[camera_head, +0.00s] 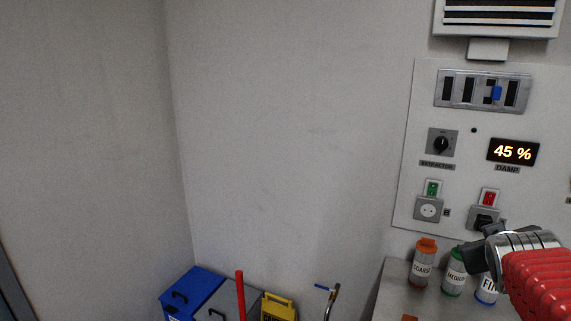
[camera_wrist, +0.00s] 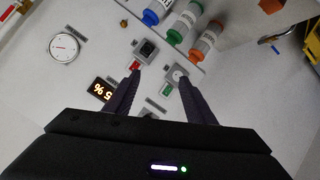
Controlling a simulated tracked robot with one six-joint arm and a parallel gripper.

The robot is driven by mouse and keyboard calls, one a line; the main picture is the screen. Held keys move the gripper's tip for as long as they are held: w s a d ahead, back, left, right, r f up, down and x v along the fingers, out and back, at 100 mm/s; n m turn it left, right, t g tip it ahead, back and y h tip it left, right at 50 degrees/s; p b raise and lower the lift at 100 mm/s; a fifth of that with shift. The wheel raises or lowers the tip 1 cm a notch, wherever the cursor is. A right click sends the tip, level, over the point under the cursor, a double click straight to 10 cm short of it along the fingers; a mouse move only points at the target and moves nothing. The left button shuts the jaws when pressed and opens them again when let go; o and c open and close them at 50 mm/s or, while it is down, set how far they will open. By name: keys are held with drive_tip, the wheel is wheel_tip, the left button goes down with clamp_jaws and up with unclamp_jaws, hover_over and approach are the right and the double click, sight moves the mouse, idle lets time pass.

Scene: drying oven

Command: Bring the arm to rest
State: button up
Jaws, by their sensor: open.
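My gripper (camera_head: 480,248) is at the lower right in the head view, in front of the wall panel (camera_head: 405,200) and by the bottles. In the wrist view my gripper (camera_wrist: 159,76) has its two dark fingers apart, with nothing between them but the panel behind. Its fingertips overlap the area of the red switch (camera_wrist: 135,66) and the white socket (camera_wrist: 178,73) in that view. Whether they touch the panel I cannot tell. My red arm comes in from the lower right of the head view.
Bottles with orange (camera_head: 425,265), green (camera_head: 454,270) and blue (camera_head: 487,290) markings stand on a grey surface near my gripper. The display (camera_head: 513,151) reads 45 %. A blue bin (camera_head: 190,292) and a yellow object (camera_head: 278,307) stand low at centre left. The wall at left is bare.

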drive_tip(key=s+a+f+g+y, duration=0.1)
drive_tip(key=s+a+f, duration=0.3)
drive_tip(key=a, duration=0.5)
drive_tip(key=s+a+f+g+y, duration=0.2)
drive_tip(key=s+a+f+y, duration=0.1)
drive_tip(key=s+a, duration=0.4)
drive_tip(key=s+a+f+g+y, duration=0.2)
drive_tip(key=s+a+f, duration=0.2)
drive_tip(key=a, duration=0.6)
drive_tip(key=s, duration=0.2)
drive_tip(key=shift+s+a+f+y, duration=0.3)
drive_tip(key=shift+s+a+f, duration=0.05)
drive_tip(key=shift+a, duration=0.05)
